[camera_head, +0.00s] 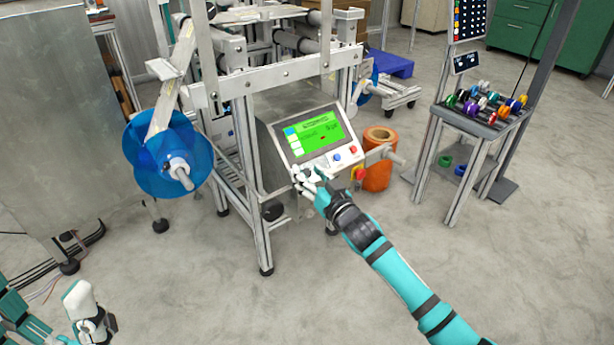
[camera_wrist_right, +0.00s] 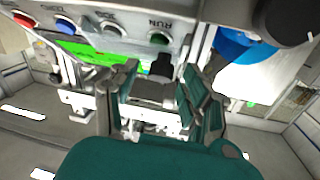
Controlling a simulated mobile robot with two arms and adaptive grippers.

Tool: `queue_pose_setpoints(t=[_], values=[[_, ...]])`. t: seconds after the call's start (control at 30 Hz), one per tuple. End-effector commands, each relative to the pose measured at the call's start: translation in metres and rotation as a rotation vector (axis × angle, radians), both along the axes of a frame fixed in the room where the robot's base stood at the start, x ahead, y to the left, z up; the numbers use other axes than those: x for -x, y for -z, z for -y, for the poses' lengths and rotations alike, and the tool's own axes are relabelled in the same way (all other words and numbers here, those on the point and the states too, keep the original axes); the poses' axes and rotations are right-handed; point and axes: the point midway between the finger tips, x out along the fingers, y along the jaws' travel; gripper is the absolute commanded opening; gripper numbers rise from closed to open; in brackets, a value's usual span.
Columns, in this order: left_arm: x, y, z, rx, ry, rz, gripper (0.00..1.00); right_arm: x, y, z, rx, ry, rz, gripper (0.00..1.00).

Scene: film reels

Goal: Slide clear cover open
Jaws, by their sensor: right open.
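The control panel (camera_head: 318,134) on the machine has a lit green screen, with buttons along its lower edge. My right gripper (camera_head: 306,180) is in front of the panel's lower left edge. In the right wrist view its fingers (camera_wrist_right: 160,95) are spread apart with nothing clearly held between them. A faint see-through surface seems to lie by the buttons, but I cannot make out the clear cover's edges or position. My left gripper (camera_head: 88,312) is at the lower left, away from the panel.
A blue film reel (camera_head: 160,178) sticks out on the machine's left side. An orange roll (camera_head: 379,173) stands right of the panel. A rack (camera_head: 478,115) with several coloured spools is at the right. The floor in front is clear.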

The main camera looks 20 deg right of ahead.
Motion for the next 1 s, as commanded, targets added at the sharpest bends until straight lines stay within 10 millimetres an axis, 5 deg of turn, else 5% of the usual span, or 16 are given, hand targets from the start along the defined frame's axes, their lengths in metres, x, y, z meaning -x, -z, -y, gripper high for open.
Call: queue_pose_setpoints(t=[0.43, 0.8, 1.0], values=[[0.0022, 0.0039, -0.0004, 0.004, 0.001, 0.011, 0.8, -0.0128, 0.0001, -0.0027, 0.0, 0.0, -0.001, 0.48], [0.002, 0.0042, -0.0003, 0.003, 0.001, 0.009, 0.8, -0.0129, 0.0001, -0.0015, 0.001, 0.002, -0.001, 0.01], [0.0019, 0.0042, -0.0002, 0.003, 0.001, 0.009, 0.8, -0.013, 0.0001, -0.0003, 0.003, 0.004, -0.001, 0.0]])
